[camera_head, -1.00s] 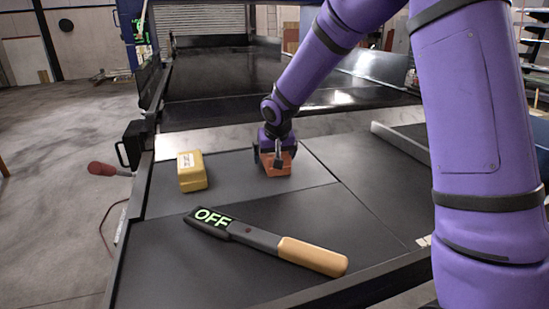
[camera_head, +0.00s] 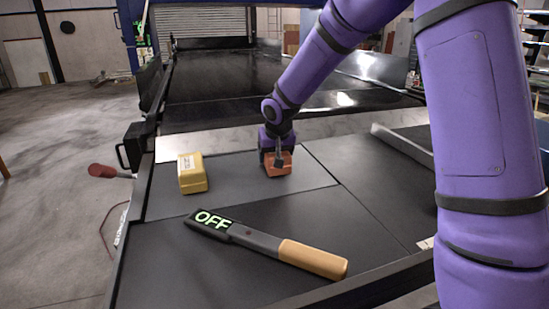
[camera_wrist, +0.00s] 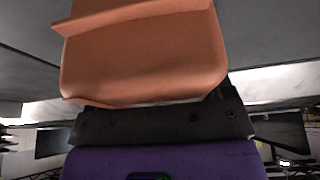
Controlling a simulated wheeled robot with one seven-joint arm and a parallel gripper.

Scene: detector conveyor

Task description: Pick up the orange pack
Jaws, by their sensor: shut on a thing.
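The orange pack (camera_head: 284,168) is at the far middle of the dark work surface in the head view. It fills the upper middle of the wrist view (camera_wrist: 145,55), close against the dark gripper body. My gripper (camera_head: 278,161) is over the pack from above and is shut on it, with one dark finger visible against the pack's near side. The other finger is mostly hidden. I cannot tell whether the pack touches the surface or is slightly above it.
A yellow pack (camera_head: 192,173) stands to the left of the orange pack. A detector wand (camera_head: 268,242) with a lit OFF sign and tan handle lies in front. A black conveyor belt (camera_head: 230,75) runs behind. A red-ended lever (camera_head: 103,170) sticks out at left.

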